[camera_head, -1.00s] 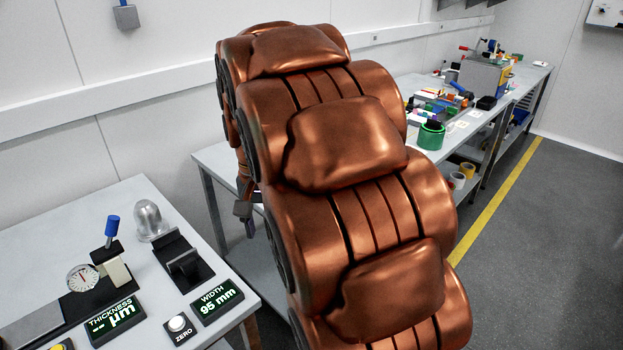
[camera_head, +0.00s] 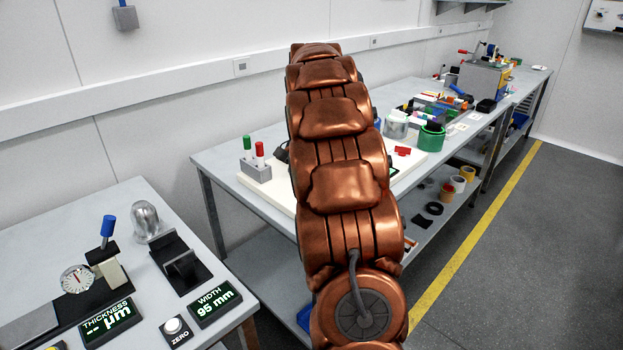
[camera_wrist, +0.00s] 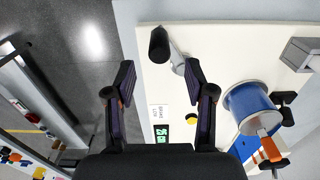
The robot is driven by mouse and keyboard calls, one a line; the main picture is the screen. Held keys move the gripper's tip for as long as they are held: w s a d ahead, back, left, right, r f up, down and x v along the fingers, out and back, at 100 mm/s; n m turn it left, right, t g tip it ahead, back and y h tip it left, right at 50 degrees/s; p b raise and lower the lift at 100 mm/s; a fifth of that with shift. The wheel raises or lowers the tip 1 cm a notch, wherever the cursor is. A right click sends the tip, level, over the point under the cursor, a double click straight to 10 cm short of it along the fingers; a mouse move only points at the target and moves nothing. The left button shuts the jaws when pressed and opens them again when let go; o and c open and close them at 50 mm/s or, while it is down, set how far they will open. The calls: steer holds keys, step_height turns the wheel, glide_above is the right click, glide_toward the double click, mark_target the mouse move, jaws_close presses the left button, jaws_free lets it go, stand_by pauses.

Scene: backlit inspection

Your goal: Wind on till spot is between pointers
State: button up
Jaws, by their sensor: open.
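In the wrist view my gripper (camera_wrist: 160,72) is open and empty, its two dark fingers apart above a pale board (camera_wrist: 140,75). A black knob or grip (camera_wrist: 158,44) and a grey cylindrical part (camera_wrist: 178,60) lie just beyond the fingertips, between them in the picture. A blue reel (camera_wrist: 247,112) with pale flanges stands to the right of the fingers, with an orange part (camera_wrist: 269,148) in front of it. I cannot make out a spot or a pair of pointers. In the head view my arm hides the gripper and most of the board (camera_head: 274,196).
A yellow button (camera_wrist: 191,118) and a green-lit display (camera_wrist: 161,135) sit between the fingers' bases in the picture. A grey block (camera_wrist: 299,52) is at the right. In the head view a gauge table (camera_head: 60,225) stands at left and a cluttered bench (camera_head: 470,125) at right.

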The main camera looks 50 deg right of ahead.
step_height(320, 180, down, 7)
steer(key=b, duration=0.2)
steer(key=shift+f+b, duration=0.15)
steer(key=shift+b, duration=0.2)
steer(key=shift+f, duration=0.1)
steer(key=shift+c, duration=0.3)
steer(key=c, duration=0.9)
